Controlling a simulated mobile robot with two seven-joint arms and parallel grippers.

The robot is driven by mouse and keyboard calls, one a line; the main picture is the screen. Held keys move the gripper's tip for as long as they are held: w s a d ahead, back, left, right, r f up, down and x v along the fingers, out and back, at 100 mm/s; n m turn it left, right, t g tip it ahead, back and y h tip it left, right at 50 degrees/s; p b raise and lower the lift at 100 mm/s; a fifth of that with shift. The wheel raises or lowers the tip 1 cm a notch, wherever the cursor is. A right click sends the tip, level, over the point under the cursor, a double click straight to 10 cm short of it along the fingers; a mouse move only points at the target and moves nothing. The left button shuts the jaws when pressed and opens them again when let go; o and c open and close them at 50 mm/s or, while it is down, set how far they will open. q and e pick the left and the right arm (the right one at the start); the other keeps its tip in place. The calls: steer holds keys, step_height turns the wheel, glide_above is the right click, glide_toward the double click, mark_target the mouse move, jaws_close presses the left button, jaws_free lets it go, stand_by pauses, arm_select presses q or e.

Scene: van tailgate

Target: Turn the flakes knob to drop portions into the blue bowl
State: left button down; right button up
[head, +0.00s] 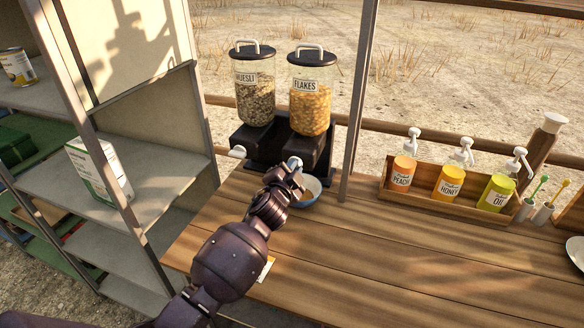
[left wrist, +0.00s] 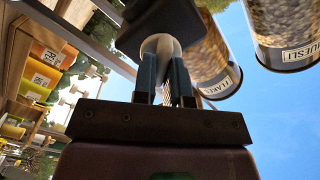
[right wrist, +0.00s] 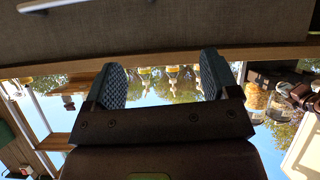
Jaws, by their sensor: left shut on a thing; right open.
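The flakes dispenser (head: 310,95) stands at the back of the wooden counter, right of the muesli dispenser (head: 253,90). Its pale knob (head: 293,162) sits at the front of the dark base. My left gripper (head: 294,170) is shut on this knob; the left wrist view shows the two fingers around the round knob (left wrist: 160,46). The blue bowl (head: 312,190) stands on the counter below the flakes outlet, partly hidden by my left gripper; I cannot tell its contents clearly. My right gripper (right wrist: 160,85) is open and empty, out of the head view.
A wooden rack (head: 420,189) holds peach, honey and oil pump bottles at the right. A metal post (head: 358,100) rises just right of the bowl. Shelves with a white box (head: 98,170) and a can (head: 16,67) stand left. The counter's middle is clear.

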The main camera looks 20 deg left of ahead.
arm_select(q)
steer(key=shift+d+f+m+p, duration=0.1)
steer(key=shift+m+p, duration=0.15)
steer(key=shift+m, duration=1.6)
steer(key=shift+d+f+m+p, duration=0.1)
steer(key=shift+m+p, duration=0.1)
steer(key=shift+m, duration=1.65)
steer(key=c, duration=1.2)
jaws_free()
steer(key=shift+o, duration=0.2)
steer(key=shift+a, duration=0.1)
steer(key=s, duration=1.1)
steer(key=shift+a, duration=0.15)
steer(key=shift+w, duration=0.1)
